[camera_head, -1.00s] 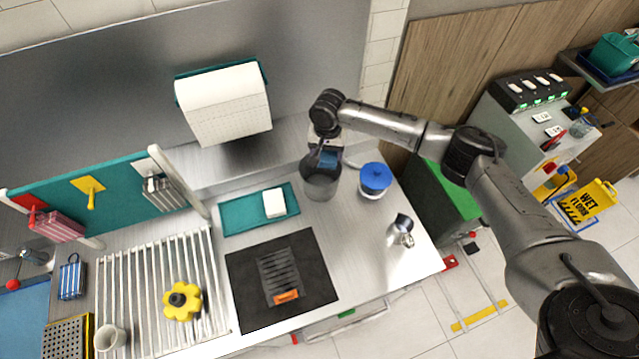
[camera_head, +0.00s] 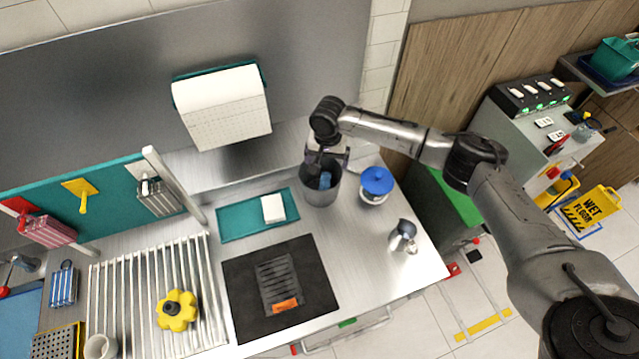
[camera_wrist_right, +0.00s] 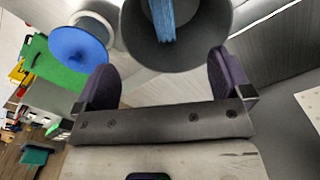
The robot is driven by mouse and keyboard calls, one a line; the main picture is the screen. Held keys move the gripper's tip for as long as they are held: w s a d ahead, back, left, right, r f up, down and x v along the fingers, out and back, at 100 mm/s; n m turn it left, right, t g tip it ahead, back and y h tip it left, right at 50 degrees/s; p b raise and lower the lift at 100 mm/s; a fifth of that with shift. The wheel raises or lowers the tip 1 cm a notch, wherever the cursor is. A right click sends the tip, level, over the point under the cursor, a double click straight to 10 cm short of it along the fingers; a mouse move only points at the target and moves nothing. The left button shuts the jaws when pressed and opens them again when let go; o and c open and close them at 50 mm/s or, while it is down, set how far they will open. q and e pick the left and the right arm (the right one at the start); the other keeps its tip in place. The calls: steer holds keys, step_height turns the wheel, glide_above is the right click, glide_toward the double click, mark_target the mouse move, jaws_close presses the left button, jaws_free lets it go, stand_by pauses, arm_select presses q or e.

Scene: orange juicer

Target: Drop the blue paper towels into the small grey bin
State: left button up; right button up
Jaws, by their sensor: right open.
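The small grey bin (camera_head: 321,198) stands on the steel counter below my right gripper. The blue paper towels (camera_head: 325,180) are inside the bin; in the right wrist view the towels (camera_wrist_right: 162,18) show as a folded blue bundle against the dark inside of the bin (camera_wrist_right: 202,48). My right gripper (camera_head: 328,160) is open and empty above the bin's mouth. Its two dark fingers (camera_wrist_right: 167,82) stand wide apart, clear of the towels. My left gripper is not in view.
A white tub with a blue lid (camera_head: 376,181) stands just right of the bin. A metal jug (camera_head: 404,235) is near the counter's right edge. A teal tray (camera_head: 240,221) with a white block lies left of the bin. A white dispenser (camera_head: 222,105) hangs behind.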

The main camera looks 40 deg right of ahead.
steer(key=shift+r, duration=0.1)
step_height(320, 180, up, 14)
stand_by(0.6)
steer(key=shift+f, duration=0.2)
stand_by(0.3)
